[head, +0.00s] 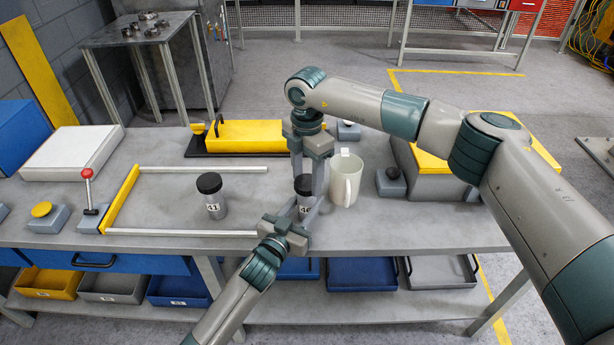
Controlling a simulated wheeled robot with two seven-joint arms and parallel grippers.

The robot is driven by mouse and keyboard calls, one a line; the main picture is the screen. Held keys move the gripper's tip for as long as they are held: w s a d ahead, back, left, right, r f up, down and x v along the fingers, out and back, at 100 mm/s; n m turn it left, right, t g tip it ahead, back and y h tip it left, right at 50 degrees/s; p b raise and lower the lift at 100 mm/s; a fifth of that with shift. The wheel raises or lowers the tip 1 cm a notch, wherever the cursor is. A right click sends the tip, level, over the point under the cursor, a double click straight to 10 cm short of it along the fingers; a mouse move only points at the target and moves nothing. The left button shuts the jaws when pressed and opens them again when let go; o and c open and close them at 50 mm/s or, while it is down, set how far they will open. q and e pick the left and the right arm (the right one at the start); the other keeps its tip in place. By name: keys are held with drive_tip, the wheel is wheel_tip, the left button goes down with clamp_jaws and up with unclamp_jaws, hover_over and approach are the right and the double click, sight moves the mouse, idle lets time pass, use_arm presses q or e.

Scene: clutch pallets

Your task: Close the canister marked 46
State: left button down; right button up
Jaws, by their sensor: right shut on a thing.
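The canister marked 46 (305,211) is a small grey cylinder standing on the grey workbench, partly hidden by gripper fingers. A black lid (304,184) is at its top; I cannot tell whether it is fully seated. My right gripper (307,187) points down from above and is shut on the black lid. My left gripper (300,216) reaches in from the front left, with its fingers close beside the canister's body. I cannot tell whether they press on it.
A canister marked 41 (215,206) with a black lid stands to the left, between two rails. A pale mug (346,180) stands close on the right. A yellow block (245,133) lies behind. A red-knobbed lever (88,190) is at left. The bench's front right is clear.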

drive_tip(key=m, duration=1.1)
drive_tip(key=shift+a, duration=0.25)
drive_tip(key=shift+d+m, duration=0.2)
drive_tip(key=shift+m, duration=0.8)
drive_tip(key=o, duration=1)
drive_tip(key=shift+d+r, duration=0.1)
drive_tip(key=shift+r, duration=2.15)
